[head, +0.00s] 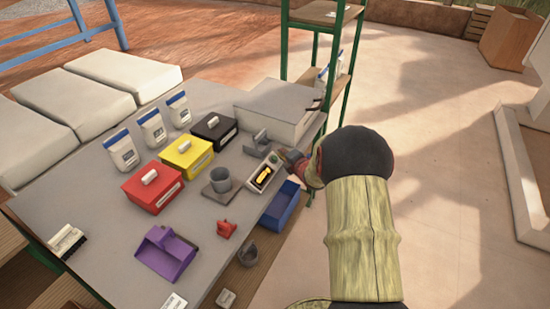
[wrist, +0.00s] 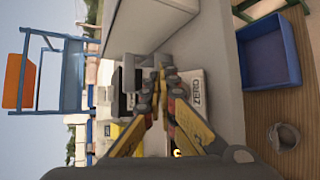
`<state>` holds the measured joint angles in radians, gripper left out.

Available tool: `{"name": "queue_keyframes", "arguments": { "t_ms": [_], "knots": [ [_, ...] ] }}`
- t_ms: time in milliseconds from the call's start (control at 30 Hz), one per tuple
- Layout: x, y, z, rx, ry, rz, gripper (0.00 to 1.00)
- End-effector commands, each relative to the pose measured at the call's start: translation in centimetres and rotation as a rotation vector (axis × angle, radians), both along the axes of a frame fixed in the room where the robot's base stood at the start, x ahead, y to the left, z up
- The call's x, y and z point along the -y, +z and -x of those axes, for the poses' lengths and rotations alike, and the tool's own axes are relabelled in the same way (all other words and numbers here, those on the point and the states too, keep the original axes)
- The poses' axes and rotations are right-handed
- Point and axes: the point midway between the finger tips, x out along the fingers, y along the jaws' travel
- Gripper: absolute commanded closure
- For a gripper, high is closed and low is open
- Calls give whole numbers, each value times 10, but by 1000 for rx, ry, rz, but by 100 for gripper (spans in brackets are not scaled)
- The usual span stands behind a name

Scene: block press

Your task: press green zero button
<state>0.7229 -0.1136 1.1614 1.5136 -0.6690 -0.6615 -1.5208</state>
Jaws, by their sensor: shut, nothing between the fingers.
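The scale-like box (head: 262,178) with a lit orange display stands near the table's right edge. The small green button (head: 275,158) is at its upper right end, beside my gripper (head: 291,158). In the wrist view the ZERO label (wrist: 197,93) shows on the box's pale face just right of my gripper (wrist: 161,72). The fingers are shut with nothing between them. The green button is hidden in the wrist view, and I cannot tell whether the fingers touch it.
A grey cup (head: 220,180) on a plate, a grey holder (head: 256,143), and red (head: 152,188), yellow (head: 187,155) and black (head: 214,130) boxes stand left of the scale. A large pale box (head: 275,106) is behind. A blue bin (head: 282,206) is below the table edge.

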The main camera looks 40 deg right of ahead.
Motion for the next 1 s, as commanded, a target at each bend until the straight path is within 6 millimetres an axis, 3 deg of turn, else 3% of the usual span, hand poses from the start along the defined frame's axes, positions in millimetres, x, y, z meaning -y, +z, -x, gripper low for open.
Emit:
{"name": "queue_keyframes", "arguments": {
  "t_ms": [400, 1000],
  "knots": [
    [8, 36, 17, 1, 0, 1, 100],
    [8, 37, 19, 0, 0, 0, 100]
  ]
}}
